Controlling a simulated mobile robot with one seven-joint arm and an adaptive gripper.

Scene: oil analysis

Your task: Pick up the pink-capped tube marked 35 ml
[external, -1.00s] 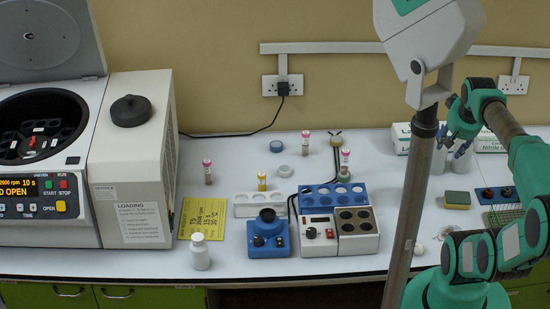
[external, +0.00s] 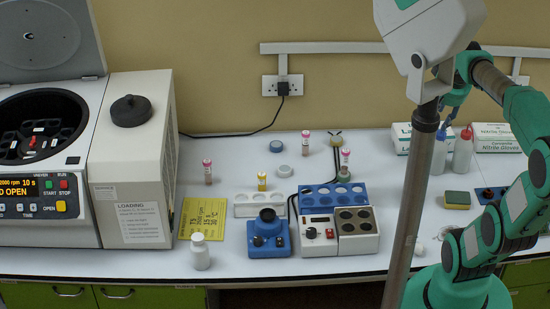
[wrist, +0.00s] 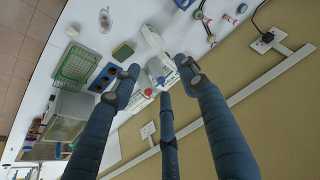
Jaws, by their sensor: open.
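Three pink-capped tubes stand on the white bench in the external view: one at left beside the centrifuge (external: 207,173), one at the back (external: 305,145), and one behind the blue rack's right end (external: 345,160). Their volume marks are too small to read, so I cannot tell which is 35 ml.
Squeeze bottles, one blue-capped (external: 439,152) and one red-capped (external: 463,152), stand below my gripper before the glove boxes (external: 495,138). A yellow-capped tube (external: 262,182) stands by the white rack (external: 243,208). The blue rack (external: 320,203) and heater block (external: 359,240) are left of the pole.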

